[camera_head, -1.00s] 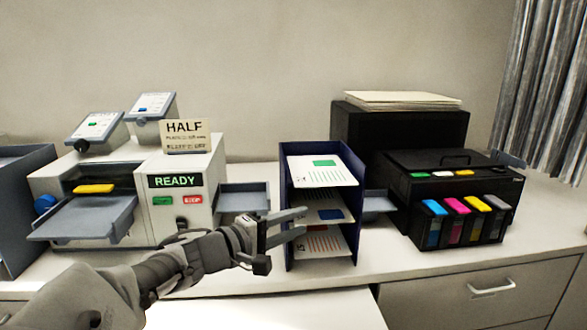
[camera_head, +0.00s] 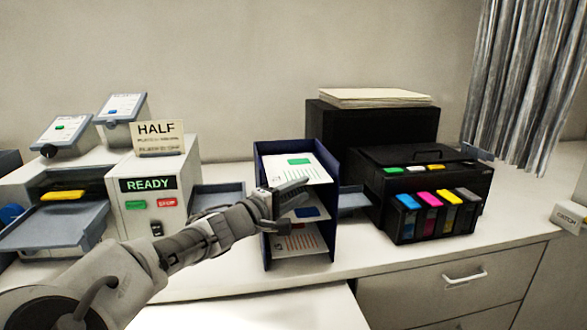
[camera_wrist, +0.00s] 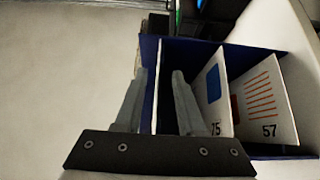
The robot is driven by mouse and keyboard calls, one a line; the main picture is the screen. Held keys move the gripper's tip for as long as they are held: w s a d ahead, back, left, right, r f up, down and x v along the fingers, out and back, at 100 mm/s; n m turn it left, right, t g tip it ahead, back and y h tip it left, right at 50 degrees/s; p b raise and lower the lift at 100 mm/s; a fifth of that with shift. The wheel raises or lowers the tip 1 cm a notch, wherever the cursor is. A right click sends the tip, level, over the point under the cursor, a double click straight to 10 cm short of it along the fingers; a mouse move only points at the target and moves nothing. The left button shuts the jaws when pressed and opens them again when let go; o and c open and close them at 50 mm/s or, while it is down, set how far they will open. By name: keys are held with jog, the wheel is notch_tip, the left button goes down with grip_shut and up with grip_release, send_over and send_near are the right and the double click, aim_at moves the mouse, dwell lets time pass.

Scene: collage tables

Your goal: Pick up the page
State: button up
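A blue rack (camera_head: 262,215) holds three pages on its shelves. The top page (camera_head: 305,163) is white with a green mark and printed lines. The middle page (camera_head: 308,212) has a blue mark; it also shows in the wrist view (camera_wrist: 210,90), labelled 75. The bottom page (camera_head: 299,243) has red print and is labelled 57 in the wrist view (camera_wrist: 262,100). My gripper (camera_head: 300,190) is at the rack's front, level with the top page's front edge. In the wrist view its fingers (camera_wrist: 158,85) are apart, with a thin pale edge, seemingly the top page, between them.
A machine with a READY display (camera_head: 147,184) and HALF sign (camera_head: 156,138) stands left. A black printer (camera_head: 415,172) with coloured cartridges stands right, beside a black box with stacked paper (camera_head: 375,97). Small grey trays flank the rack.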

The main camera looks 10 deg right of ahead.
jog(key=x, duration=0.5)
jog(key=shift+w+a+r+p, duration=0.1)
jog(key=shift+w+a+p, duration=0.2)
jog(key=shift+w+p, duration=0.05)
grip_shut()
